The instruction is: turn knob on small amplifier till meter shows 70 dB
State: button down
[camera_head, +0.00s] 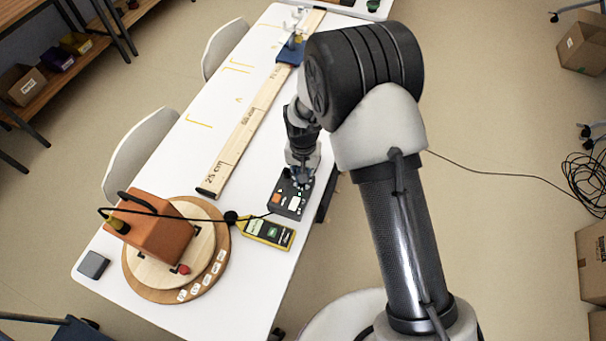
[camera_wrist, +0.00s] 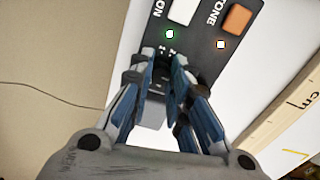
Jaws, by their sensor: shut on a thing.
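The small dark amplifier (camera_head: 287,205) lies on the white table, with an orange and a white button on its face. In the wrist view the amplifier (camera_wrist: 204,45) shows its white button, orange button and a lit green light. My gripper (camera_head: 302,176) is over the far end of the amplifier. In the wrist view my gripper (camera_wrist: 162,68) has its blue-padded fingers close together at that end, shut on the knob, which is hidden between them. The yellow meter (camera_head: 268,232) lies beside the amplifier; its reading is too small to tell.
An orange speaker (camera_head: 152,228) stands on a round wooden turntable (camera_head: 217,262) at the near left, with a black cable running toward the amplifier. A long wooden ruler (camera_head: 238,140) lies along the table. A small grey box (camera_head: 93,265) is at the left edge.

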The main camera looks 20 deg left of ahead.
jog(key=shift+m, duration=0.5)
jog(key=c, duration=1.5)
grip_release()
notch_tip(320, 180, up, 12)
